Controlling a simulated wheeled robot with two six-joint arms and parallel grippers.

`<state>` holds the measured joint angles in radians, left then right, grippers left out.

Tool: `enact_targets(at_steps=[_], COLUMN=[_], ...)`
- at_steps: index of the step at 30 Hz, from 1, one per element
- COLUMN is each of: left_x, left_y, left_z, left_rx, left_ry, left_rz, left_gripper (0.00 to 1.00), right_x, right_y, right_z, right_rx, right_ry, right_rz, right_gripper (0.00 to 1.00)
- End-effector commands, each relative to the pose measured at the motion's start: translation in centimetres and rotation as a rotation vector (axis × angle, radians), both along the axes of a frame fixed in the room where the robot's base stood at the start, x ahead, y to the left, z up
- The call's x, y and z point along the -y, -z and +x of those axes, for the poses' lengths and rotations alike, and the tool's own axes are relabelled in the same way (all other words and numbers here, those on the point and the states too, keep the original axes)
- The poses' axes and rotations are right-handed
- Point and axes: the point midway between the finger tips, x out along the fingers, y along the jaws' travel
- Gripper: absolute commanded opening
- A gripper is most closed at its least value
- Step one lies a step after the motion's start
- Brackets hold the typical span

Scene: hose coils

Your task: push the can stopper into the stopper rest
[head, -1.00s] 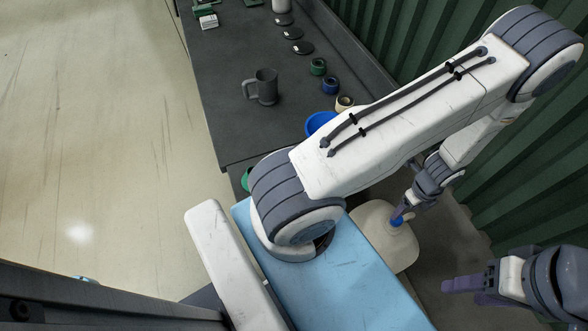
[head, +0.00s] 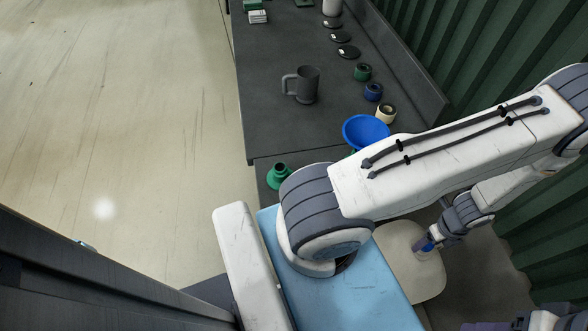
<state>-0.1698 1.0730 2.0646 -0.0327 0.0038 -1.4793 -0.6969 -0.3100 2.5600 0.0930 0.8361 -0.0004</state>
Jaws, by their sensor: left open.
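A pale can (head: 405,270) stands on the floor past the blue part of my body, partly hidden by it. A small blue piece (head: 424,245) at the can's top looks like the stopper, mostly covered by my fingers. My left gripper (head: 428,241) is open and points down at the can's top, at or around this piece; I cannot tell whether it touches. My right gripper (head: 483,326) shows only in part at the bottom right edge, and its jaws cannot be read. I cannot tell which thing is the stopper rest; small green (head: 363,72), blue (head: 373,91) and cream (head: 385,113) rings stand on the bench.
The dark bench (head: 275,135) holds a grey mug (head: 305,85), a blue funnel (head: 365,131) and several black discs (head: 348,52). A green corrugated wall (head: 520,45) closes the right side. The floor at left is clear.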

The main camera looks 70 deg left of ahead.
Motion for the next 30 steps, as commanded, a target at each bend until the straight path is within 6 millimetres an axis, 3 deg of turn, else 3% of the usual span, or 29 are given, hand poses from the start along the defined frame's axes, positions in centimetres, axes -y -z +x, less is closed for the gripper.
enact_targets(at_steps=[21, 22, 27, 28, 30], left_x=[0.00, 0.00, 0.00, 0.00, 0.00], left_y=[-0.01, -0.01, -0.01, -0.01, -0.01], left_z=[0.00, 0.00, -0.01, -0.01, -0.01], left_rx=[0.000, 0.000, 0.000, 0.000, 0.000], left_ry=[0.000, 0.000, 0.000, 0.000, 0.000], left_rz=[0.000, 0.000, 0.000, 0.000, 0.000], left_gripper=[0.78, 0.74, 0.09, 0.00, 0.00], right_x=[0.00, 0.00, 0.00, 0.00, 0.00], right_y=[-0.25, -0.25, -0.25, -0.25, -0.25], right_z=[0.00, 0.00, 0.00, 0.00, 0.00], right_rx=[0.000, 0.000, 0.000, 0.000, 0.000], right_ry=[0.000, 0.000, 0.000, 0.000, 0.000], right_rz=[0.000, 0.000, 0.000, 0.000, 0.000], right_gripper=[0.50, 0.50, 0.50, 0.50, 0.50])
